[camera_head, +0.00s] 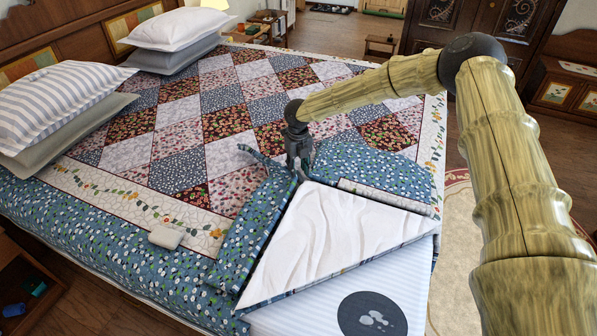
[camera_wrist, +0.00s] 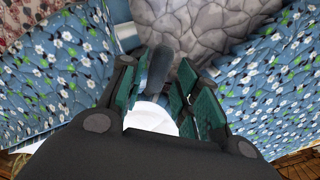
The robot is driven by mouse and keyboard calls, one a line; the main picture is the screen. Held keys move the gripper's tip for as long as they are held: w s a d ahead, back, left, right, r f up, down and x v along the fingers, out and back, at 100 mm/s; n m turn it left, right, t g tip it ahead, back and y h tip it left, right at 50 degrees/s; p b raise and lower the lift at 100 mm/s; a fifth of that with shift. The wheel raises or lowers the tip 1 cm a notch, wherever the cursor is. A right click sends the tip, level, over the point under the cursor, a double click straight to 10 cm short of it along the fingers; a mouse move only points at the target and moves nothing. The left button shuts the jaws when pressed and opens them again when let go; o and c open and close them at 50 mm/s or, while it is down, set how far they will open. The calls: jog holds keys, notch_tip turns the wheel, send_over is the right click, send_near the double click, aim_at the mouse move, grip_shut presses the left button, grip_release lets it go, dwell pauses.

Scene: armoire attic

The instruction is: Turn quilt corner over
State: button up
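The patchwork quilt (camera_head: 230,95) with a blue floral border covers the bed. Its near corner is turned back, showing a white triangular face (camera_head: 335,225) and the striped mattress (camera_head: 300,318) below. Blue floral folds stand on both sides of the triangle. My gripper (camera_head: 298,168) points down at the triangle's far tip, between these folds. In the wrist view my gripper (camera_wrist: 160,95) has its green-padded fingers apart, with a dark grey rounded piece and white material visible between them. Blue floral cloth (camera_wrist: 45,70) lies on both sides. Whether cloth touches the fingers is unclear.
A dark oval patch with pale marks (camera_head: 372,315) is on the mattress. A small pale block (camera_head: 165,237) sits on the quilt's border. Striped (camera_head: 60,105) and white (camera_head: 178,28) pillows lie at the headboard. A small stool (camera_head: 381,45) stands beyond the bed.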

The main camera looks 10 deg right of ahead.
jog(key=shift+f, duration=1.25)
grip_shut()
